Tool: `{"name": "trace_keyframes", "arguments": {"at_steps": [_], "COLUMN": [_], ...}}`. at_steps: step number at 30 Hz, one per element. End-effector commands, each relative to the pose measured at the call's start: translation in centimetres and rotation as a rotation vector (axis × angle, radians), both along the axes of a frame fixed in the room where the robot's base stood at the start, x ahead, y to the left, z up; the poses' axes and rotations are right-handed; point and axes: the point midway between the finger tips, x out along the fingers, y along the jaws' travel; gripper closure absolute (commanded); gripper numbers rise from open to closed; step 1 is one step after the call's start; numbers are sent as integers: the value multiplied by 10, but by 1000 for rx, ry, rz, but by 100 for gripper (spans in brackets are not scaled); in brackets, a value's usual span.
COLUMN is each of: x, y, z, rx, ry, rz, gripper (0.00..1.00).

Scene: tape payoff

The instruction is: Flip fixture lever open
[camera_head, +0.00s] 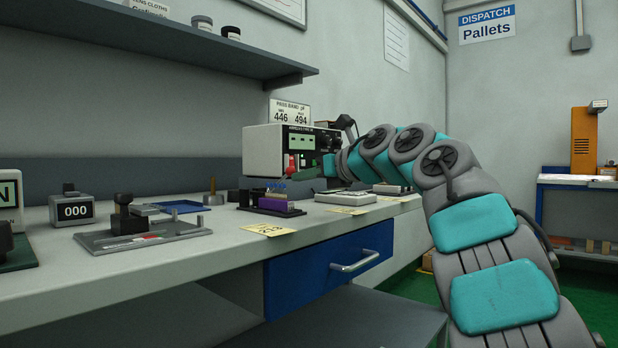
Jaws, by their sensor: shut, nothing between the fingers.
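A small fixture (270,209) with a dark base and a purple block (279,205) sits on the bench in the middle of the view.
A grey plate device with a black clamp (126,217) stands on the bench at left, beside a counter reading 000 (73,209) and a blue tray (178,207). A white instrument (290,150) stands behind my gripper. A shelf (150,45) hangs above. A yellow label (270,230) lies near the front edge.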

Motion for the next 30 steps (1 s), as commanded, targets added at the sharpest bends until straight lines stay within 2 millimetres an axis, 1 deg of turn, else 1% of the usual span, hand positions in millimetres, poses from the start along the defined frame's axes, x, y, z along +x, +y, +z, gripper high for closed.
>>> {"name": "trace_keyframes", "arguments": {"at_steps": [13,21,30], "x": [2,1,1], "y": [1,2,3], "z": [1,9,9], "rx": [0,-25,-47], "ry": [1,20,37], "rz": [-1,-2,-1], "gripper": [100,100,100]}}
